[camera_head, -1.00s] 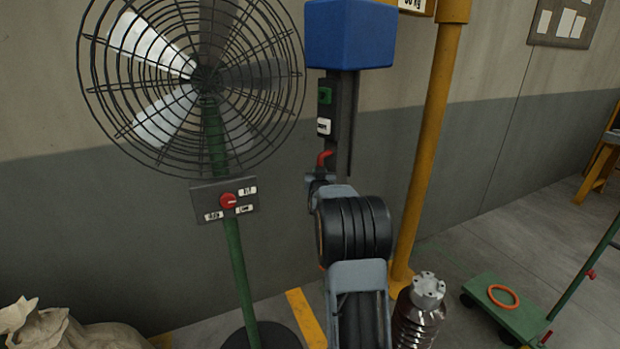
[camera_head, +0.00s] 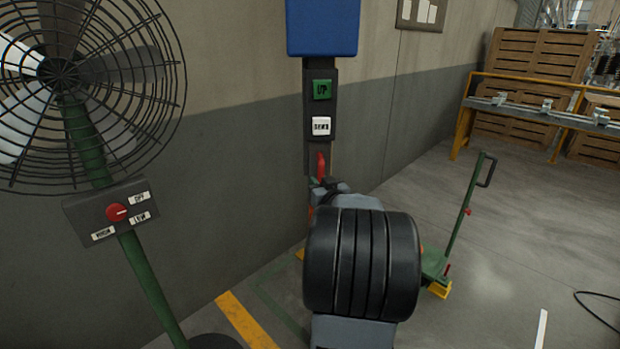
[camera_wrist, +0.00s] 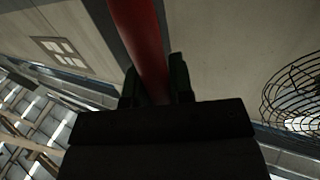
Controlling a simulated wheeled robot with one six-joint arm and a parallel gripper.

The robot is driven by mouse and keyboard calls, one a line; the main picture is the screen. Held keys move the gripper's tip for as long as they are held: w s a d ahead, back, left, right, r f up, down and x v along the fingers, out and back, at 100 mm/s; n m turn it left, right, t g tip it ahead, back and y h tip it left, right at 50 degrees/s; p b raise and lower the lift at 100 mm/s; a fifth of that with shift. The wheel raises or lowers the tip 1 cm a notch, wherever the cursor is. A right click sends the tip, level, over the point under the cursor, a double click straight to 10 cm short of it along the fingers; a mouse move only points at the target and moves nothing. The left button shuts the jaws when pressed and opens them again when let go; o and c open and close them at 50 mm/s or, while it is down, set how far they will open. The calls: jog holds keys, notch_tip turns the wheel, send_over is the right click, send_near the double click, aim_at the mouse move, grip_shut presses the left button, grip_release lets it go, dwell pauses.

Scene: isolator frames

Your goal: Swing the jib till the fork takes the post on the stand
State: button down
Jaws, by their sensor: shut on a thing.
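A blue box (camera_head: 323,25) hangs at the top centre of the head view, cut off by the top edge. A dark control column (camera_head: 320,98) hangs below it with a green UP button (camera_head: 322,89) and a white button (camera_head: 321,126). A red handle (camera_head: 321,163) is at its lower end. My gripper (camera_head: 318,186) is at the handle's lower part, partly hidden by my arm. In the wrist view, my gripper (camera_wrist: 155,84) is shut on the red handle (camera_wrist: 138,40), which runs between the fingers. No jib arm, fork, post or stand can be made out now.
A caged fan (camera_head: 75,85) with a switch box (camera_head: 112,213) stands close on the left. A green trolley (camera_head: 434,262) with an upright handle (camera_head: 468,208) is right of my arm. A yellow-framed bench (camera_head: 540,112) and wooden crates (camera_head: 525,65) stand back right. Floor between is open.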

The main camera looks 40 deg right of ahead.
jog(key=shift+s+d+f, duration=0.15)
jog(key=shift+s+d, duration=0.25)
jog(key=shift+s, duration=0.2)
jog(key=c, duration=1.5)
grip_release()
jog(key=shift+o, duration=1)
jog(key=shift+s+a, duration=0.1)
jog(key=shift+a, duration=0.05)
jog(key=shift+r, duration=0.2)
jog(key=p+v, duration=0.1)
jog(key=v, duration=1.2)
jog(key=shift+s+p, duration=0.35)
jog(key=shift+s, duration=0.05)
jog(key=shift+f, duration=0.1)
